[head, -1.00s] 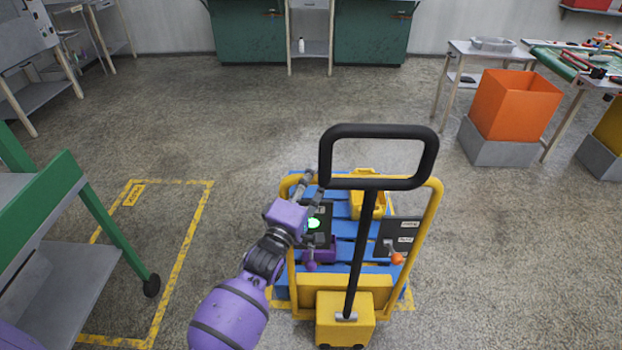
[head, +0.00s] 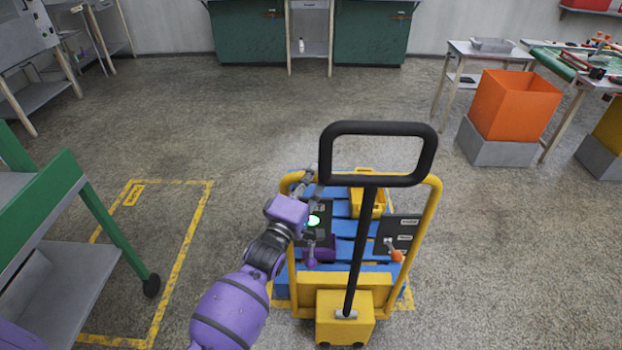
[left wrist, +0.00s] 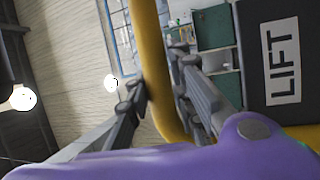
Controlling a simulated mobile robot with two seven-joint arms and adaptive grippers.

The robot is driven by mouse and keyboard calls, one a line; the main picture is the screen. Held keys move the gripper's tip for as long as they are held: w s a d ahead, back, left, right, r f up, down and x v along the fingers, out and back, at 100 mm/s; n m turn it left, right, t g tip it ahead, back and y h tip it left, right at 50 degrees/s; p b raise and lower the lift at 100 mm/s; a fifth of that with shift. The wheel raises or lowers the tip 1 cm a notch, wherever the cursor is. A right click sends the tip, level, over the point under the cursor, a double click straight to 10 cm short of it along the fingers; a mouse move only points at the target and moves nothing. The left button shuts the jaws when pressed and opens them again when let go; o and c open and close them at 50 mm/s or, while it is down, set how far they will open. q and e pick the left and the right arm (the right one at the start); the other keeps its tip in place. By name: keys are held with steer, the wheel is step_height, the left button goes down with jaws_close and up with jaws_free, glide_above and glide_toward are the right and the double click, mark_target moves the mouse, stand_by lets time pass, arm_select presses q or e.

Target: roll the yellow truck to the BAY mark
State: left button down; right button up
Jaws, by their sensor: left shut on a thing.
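The yellow truck (head: 345,313) stands in front of me, with a tall black loop handle (head: 428,160) and a yellow tube frame. It carries a blue slatted pallet (head: 343,228). My left gripper (head: 315,187) is at the upper left of the frame. In the left wrist view, its fingers (left wrist: 158,100) are shut on the yellow tube (left wrist: 146,45), beside a black panel labelled LIFT (left wrist: 281,60). A yellow taped rectangle (head: 182,255) lies on the floor left of the truck; its label (head: 133,195) is too small to read. My right gripper is out of view.
Yellow tape (head: 404,300) also shows under the truck. A green-framed cart (head: 110,222) stands at the left, overlapping the taped rectangle. A yellow bin (head: 369,203) sits on the pallet. An orange bin (head: 513,105) stands at the right. The floor beyond the truck is clear.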

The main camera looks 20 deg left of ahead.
arm_select(q)
steer(key=w, duration=0.2)
steer(key=shift+w+a+f, duration=0.15)
steer(key=shift+w+a, duration=0.25)
steer(key=c, duration=1.9)
jaws_free()
steer(key=shift+s, duration=0.1)
steer(key=o, duration=0.3)
steer(key=shift+s+r, duration=0.2)
steer(key=shift+o, duration=0.3)
steer(key=shift+f, duration=0.1)
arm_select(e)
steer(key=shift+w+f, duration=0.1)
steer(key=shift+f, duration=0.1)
